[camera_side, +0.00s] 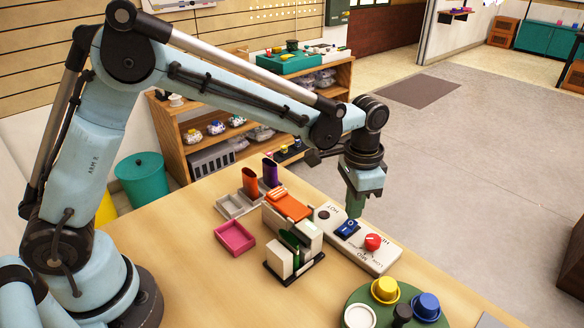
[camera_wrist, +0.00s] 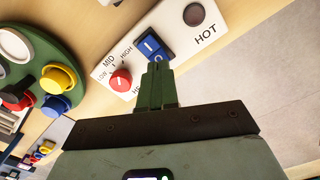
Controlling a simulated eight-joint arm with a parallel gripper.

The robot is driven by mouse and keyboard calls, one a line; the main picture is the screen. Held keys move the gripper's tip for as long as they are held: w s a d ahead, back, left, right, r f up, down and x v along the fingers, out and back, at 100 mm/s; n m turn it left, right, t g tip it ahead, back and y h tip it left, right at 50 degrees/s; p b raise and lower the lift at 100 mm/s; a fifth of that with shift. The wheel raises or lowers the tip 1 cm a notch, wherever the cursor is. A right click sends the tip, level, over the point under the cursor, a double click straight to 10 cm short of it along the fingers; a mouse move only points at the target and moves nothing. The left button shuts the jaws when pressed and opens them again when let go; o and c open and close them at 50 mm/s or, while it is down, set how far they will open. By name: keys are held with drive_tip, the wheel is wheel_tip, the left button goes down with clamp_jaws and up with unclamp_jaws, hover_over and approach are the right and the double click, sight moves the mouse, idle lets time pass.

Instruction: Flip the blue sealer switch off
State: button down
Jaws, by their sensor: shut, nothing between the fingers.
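The blue rocker switch (camera_side: 346,229) sits on a white control panel (camera_side: 376,260) near the table's right edge. In the wrist view the switch (camera_wrist: 152,45) shows a white line on its left part and a round mark on its right part, near the fingertips. Which side is pressed down I cannot tell. My gripper (camera_side: 355,212) points down right above the switch. In the wrist view its green fingers (camera_wrist: 158,68) are together and empty, their tips overlapping the switch's near edge. Whether they touch it I cannot tell.
A red knob (camera_side: 373,242) stands beside the switch, with a dark round light (camera_wrist: 194,14) by "HOT" on its other side. An orange-topped device (camera_side: 289,206), a pink tray (camera_side: 234,238) and a green round tray (camera_side: 357,296) with coloured cups are nearby. Bare tabletop lies in front.

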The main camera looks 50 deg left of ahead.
sight(350, 222)
drive_tip(key=shift+f, duration=1)
idle(0.8)
drive_tip(key=shift+r, duration=3.55)
drive_tip(key=s+a+r+n+t, duration=0.3)
drive_tip(key=s+a+n+t, duration=0.3)
drive_tip(key=s+a, duration=0.8)
drive_tip(key=shift+s+t, duration=0.45)
drive_tip(key=shift+t, duration=0.15)
